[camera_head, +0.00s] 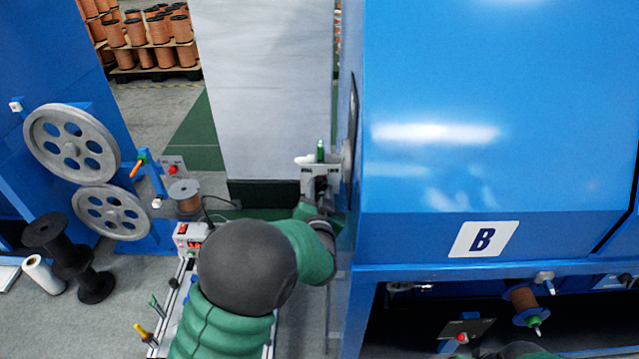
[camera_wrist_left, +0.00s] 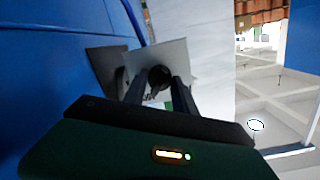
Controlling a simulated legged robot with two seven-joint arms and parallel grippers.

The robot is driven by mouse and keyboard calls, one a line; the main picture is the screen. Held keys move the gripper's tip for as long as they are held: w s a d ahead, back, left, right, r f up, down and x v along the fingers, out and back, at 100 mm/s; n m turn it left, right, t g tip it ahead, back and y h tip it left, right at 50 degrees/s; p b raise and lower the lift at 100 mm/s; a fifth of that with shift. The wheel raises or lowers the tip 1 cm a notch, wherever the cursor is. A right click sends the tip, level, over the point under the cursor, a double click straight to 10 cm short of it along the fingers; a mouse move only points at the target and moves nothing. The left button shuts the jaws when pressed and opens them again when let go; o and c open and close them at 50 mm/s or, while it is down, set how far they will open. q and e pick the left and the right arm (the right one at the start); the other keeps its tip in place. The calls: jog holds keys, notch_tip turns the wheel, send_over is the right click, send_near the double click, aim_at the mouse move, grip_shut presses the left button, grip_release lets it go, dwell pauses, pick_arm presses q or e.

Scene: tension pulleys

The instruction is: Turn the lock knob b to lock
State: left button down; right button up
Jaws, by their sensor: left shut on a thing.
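Lock knob b (camera_wrist_left: 159,77) is a small dark round knob in front of a pale plate (camera_wrist_left: 172,55) with dark lettering, in the left wrist view. My left gripper (camera_wrist_left: 160,90) has one finger on each side of the knob and is shut on it. In the head view, my left arm reaches up to the grey lock plate (camera_head: 308,172) on the left side of the blue cabinet marked B (camera_head: 440,180). There the gripper (camera_head: 321,190) covers most of the knob. The knob's turn angle is hard to read. My right gripper is not seen.
A green-tipped peg (camera_head: 320,150) stands just behind the lock plate. The cabinet's side wall is close on the right. Grey pulley wheels (camera_head: 72,145), a copper spool (camera_head: 185,196) and black spools (camera_head: 70,260) stand to the left. A white panel (camera_head: 265,90) stands behind.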

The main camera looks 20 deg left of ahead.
pick_arm(q)
jog(key=shift+d+r+m+p, duration=0.1)
jog(key=shift+r+m+p, duration=0.05)
jog(key=shift+m+p, duration=0.45)
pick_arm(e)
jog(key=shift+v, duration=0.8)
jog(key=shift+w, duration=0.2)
pick_arm(q)
jog(key=c, duration=1)
grip_release()
jog(key=shift+w, duration=0.1)
